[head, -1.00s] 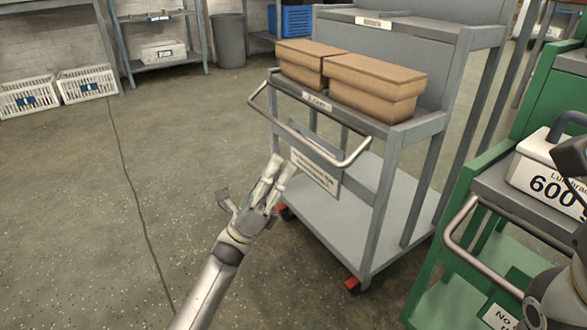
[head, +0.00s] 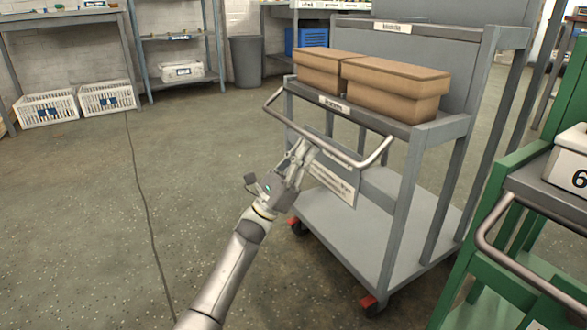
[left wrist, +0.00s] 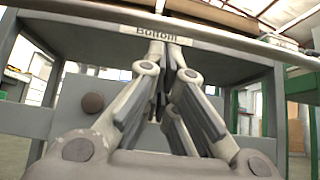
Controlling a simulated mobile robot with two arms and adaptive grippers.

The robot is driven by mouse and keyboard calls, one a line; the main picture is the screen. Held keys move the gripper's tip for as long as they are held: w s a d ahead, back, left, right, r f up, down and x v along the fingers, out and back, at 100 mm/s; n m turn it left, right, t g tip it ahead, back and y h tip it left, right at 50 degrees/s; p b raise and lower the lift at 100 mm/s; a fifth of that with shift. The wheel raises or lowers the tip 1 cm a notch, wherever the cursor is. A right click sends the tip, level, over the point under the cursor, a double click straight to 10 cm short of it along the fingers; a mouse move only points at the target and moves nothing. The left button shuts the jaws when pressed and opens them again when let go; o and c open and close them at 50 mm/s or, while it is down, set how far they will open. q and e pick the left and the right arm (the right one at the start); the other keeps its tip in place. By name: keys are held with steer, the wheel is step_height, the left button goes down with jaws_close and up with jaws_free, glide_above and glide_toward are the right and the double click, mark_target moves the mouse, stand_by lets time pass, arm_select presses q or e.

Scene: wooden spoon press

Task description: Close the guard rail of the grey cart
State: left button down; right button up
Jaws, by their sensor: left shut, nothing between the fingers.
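The grey cart (head: 405,215) stands right of centre in the head view. Its tubular metal guard rail (head: 378,152) sticks out from the front of the upper shelf, apart from the shelf edge except at its ends. My left gripper (head: 303,148) is shut and empty, with its fingertips at the rail's long bar, near its middle. I cannot tell whether they touch it. In the left wrist view the closed fingertips (left wrist: 167,42) point up just below a label, and a pale bar (left wrist: 215,38) crosses above. My right gripper is not in view.
Two brown boxes (head: 395,90) sit on the cart's upper shelf. A sign plate (head: 335,185) hangs below the rail. A green cart (head: 540,265) with a white box (head: 568,165) stands close on the right.

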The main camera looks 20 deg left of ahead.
arm_select(q)
steer(key=shift+x, duration=0.95)
